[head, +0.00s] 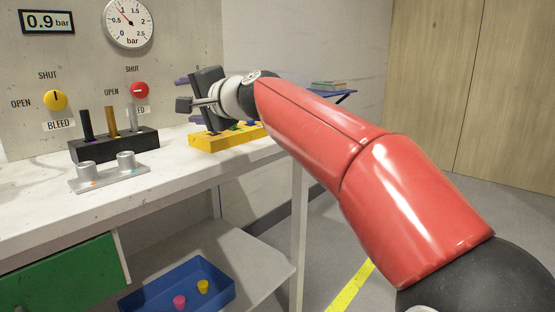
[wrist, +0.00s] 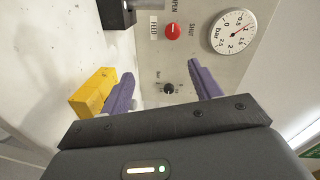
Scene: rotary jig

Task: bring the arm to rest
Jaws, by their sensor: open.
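My arm reaches from the lower right over the bench in the head view. My gripper (head: 186,100) is near the panel, above and behind the yellow block (head: 215,142). In the wrist view my gripper (wrist: 162,84) has its two purple fingers wide apart with nothing between them. A small black knob (wrist: 168,89) on the panel shows beyond the gap, apart from the fingers as far as I can tell. The yellow block (wrist: 92,92) lies beside the left finger. Part of the block's far side is hidden by my gripper in the head view.
The white bench (head: 30,205) carries a black rack (head: 115,148) with upright pegs and a grey two-post fixture (head: 108,175). The panel has a red knob (head: 139,90), a yellow knob (head: 55,100) and a gauge (head: 128,22). A blue tray (head: 160,300) sits below.

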